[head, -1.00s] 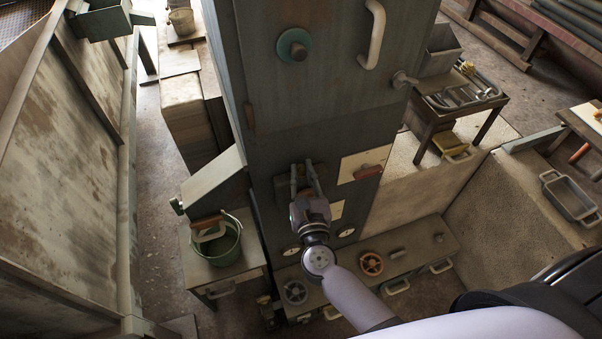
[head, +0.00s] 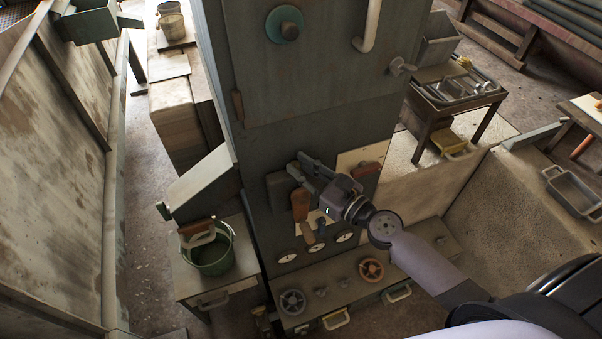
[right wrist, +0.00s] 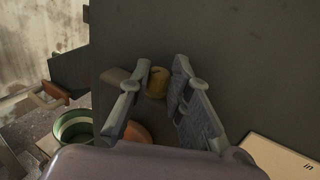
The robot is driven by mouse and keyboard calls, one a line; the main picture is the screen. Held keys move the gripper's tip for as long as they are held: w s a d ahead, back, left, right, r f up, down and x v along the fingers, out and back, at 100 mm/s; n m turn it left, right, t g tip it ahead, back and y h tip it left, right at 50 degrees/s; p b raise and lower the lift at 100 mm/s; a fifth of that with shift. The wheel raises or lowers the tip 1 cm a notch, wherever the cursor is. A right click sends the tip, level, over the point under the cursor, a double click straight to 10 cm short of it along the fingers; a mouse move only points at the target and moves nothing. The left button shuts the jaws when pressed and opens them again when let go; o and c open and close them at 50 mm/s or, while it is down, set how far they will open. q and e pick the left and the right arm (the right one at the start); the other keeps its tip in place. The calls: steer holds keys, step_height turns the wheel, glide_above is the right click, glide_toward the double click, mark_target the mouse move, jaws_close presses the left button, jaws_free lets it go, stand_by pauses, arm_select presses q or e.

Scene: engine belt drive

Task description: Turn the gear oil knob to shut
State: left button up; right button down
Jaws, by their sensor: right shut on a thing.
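My right gripper (head: 297,164) is at the front of the tall dark green cabinet (head: 310,140), above the row of gauges. In the right wrist view my right gripper (right wrist: 162,66) has its two fingers on either side of a small yellowish brass knob (right wrist: 157,82), shut on it. That knob is hidden by the gripper in the head view. No label shows, so I cannot confirm that it is the gear oil knob. A dark block (head: 279,189) and an orange-brown handle (head: 300,204) are just below and left of the gripper. My left gripper is not in view.
Round gauges (head: 287,256) and a small blue part (head: 321,226) are below the gripper. A bench with an orange handwheel (head: 371,270) and a grey handwheel (head: 292,302) stands under them. A green bucket (head: 209,252) is at the left.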

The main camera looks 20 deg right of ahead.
steer(key=shift+d+n+g+y+b, duration=0.1)
steer(key=shift+n+g+y+b, duration=0.35)
steer(key=shift+y+b, duration=0.25)
steer(key=c, duration=1.8)
jaws_free()
steer(key=shift+o, duration=0.2)
steer(key=shift+d, duration=0.1)
steer(key=v, duration=1.1)
steer(key=shift+s+d, duration=0.2)
steer(key=shift+s, duration=0.15)
steer(key=shift+o, duration=0.2)
